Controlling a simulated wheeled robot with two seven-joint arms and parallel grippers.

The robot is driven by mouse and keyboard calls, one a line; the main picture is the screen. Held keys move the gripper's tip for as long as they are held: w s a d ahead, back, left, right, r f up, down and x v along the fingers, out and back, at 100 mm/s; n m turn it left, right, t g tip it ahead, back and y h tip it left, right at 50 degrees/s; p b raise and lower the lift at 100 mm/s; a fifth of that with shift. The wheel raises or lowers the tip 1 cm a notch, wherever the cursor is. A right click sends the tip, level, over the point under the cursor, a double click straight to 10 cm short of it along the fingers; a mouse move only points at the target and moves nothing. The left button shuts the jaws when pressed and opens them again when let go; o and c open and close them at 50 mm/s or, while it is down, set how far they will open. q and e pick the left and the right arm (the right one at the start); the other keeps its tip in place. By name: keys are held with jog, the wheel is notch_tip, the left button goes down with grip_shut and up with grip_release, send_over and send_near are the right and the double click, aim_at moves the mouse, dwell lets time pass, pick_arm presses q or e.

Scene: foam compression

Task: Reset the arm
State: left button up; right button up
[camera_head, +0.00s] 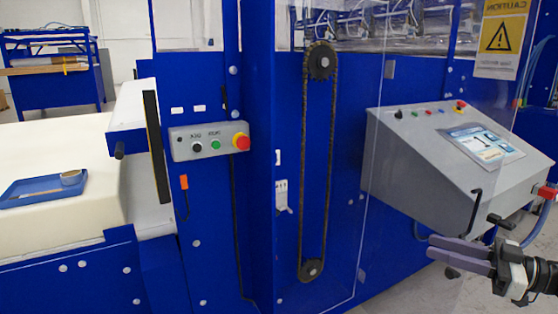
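My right gripper (430,247) comes in at the lower right of the head view. Its two grey-purple fingers lie close together, point left and hold nothing that I can see. It is below the sloped grey control console (400,175) and in front of the blue machine. My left gripper is not in view.
A control box (208,141) with a green button and a red knob (241,142) is on the blue machine. A foam block (60,220) at left carries a blue tray (43,190) with a tape roll (71,177). A clear panel stands before the chain (304,170).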

jog(key=s+f+m+t+h, duration=0.1)
jog(key=s+f+h, duration=0.4)
jog(key=f, duration=0.6)
jog(key=s+f+m+t+h, duration=0.2)
jog(key=s+f+h, duration=0.3)
jog(key=f, duration=0.6)
jog(key=s+f+n+g+h, duration=0.1)
jog(key=s+f+g+h, duration=0.15)
jog(key=s+f, duration=0.45)
jog(key=s+f+n+g+h, duration=0.15)
jog(key=s+f+g, duration=0.25)
jog(key=s, duration=0.8)
jog(key=s+a+f+m+t+y, duration=0.1)
jog(key=a+m, duration=0.8)
jog(key=a, duration=1.2)
jog(key=shift+s+a+f+t+y, duration=0.25)
jog(key=shift+f+t+y, duration=0.1)
jog(key=shift+f, duration=0.25)
jog(key=shift+d, duration=0.1)
